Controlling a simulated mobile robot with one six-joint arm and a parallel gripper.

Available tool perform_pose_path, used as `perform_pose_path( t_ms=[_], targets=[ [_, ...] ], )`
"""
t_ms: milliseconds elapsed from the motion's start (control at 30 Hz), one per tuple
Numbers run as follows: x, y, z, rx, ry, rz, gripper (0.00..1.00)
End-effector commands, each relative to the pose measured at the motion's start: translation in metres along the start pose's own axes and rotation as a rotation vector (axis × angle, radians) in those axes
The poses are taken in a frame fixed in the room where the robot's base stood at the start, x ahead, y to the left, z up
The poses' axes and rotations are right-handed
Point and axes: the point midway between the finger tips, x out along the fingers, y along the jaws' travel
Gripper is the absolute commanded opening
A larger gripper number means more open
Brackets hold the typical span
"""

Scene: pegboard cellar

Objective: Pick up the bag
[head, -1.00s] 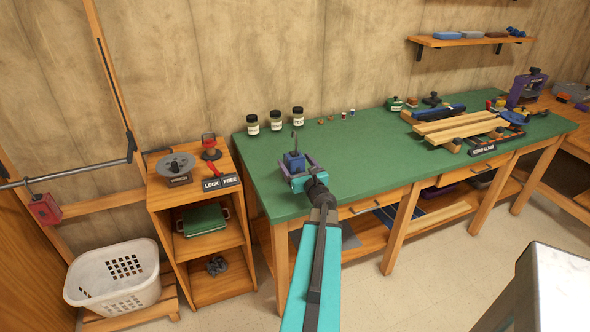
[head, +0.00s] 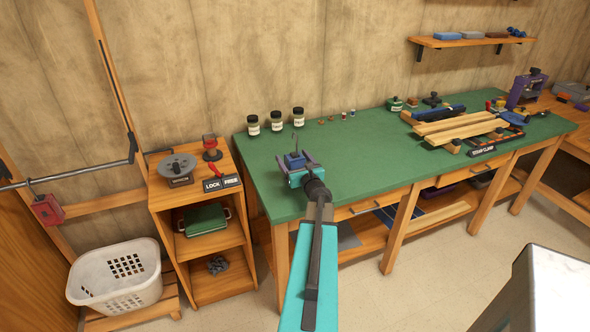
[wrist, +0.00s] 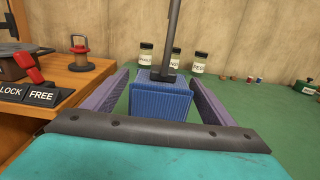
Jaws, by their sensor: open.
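A small blue ribbed block-shaped thing (head: 295,161), which may be the bag, stands on the near left part of the green bench top. A thin dark upright piece rises from its top. In the wrist view the blue thing (wrist: 160,100) lies straight ahead, between the two purple fingers. My gripper (head: 299,165) is open, with one finger on each side of it. I cannot tell whether the fingers touch it. The wrist housing hides the lower edge of the blue thing.
Dark-lidded jars (head: 276,121) stand behind on the green bench (head: 350,165). To the left, an orange cabinet (head: 192,197) carries a reel (head: 177,168), a red lever and a green handled item (head: 207,219) inside. A white basket (head: 115,278) sits lower left. Wooden slats (head: 458,130) lie on the right.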

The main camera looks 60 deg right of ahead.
Motion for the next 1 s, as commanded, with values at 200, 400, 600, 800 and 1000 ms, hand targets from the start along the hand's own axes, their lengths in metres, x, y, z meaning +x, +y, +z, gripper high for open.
perform_pose_path(
  t_ms=[200,400,600,800,1000],
  targets=[
    [0.018,-0.001,0.000,-0.001,0.000,0.000,0.78],
    [0.022,-0.001,0.000,0.000,0.000,-0.001,0.78],
    [0.021,0.000,0.000,0.000,0.001,-0.001,0.78],
    [0.021,0.000,0.000,-0.001,0.001,-0.001,0.78],
    [0.021,0.000,0.000,-0.001,0.000,-0.001,0.61]
  ],
)
